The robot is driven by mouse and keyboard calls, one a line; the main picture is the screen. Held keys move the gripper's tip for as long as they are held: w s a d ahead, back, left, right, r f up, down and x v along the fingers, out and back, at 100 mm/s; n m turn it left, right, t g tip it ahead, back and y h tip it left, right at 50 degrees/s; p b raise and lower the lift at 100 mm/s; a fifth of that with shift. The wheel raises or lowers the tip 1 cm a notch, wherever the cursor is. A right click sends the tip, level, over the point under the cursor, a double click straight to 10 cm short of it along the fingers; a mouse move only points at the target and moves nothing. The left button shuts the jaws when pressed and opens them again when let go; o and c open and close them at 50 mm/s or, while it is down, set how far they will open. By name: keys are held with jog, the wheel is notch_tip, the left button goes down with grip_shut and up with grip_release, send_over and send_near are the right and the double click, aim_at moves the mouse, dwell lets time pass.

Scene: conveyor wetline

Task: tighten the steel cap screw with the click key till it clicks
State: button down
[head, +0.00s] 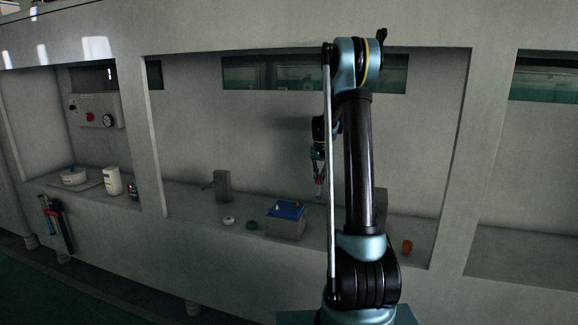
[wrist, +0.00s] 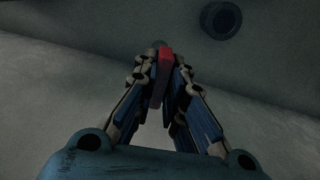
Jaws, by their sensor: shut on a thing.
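My gripper (wrist: 160,82) is shut on a slim tool with a red part and a grey part, which looks like the click key (wrist: 165,62). In the head view my gripper (head: 318,160) hangs above the counter, left of my upright arm link, with a small red bit of the tool (head: 319,183) below it. A grey box with a blue top (head: 287,211) stands on the counter below and to the left, with small light and yellowish pieces on top. I cannot pick out the steel cap screw for sure. The tool's tip is apart from the box.
A grey block (head: 222,185), a white round piece (head: 228,221) and a green ring (head: 252,225) are left of the box. An orange cup (head: 407,246) stands at right. A dark round thing (wrist: 220,18) shows in the wrist view. Pillars (head: 140,135) divide the bays.

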jog(key=shift+d, duration=1)
jog(key=shift+a, duration=0.1)
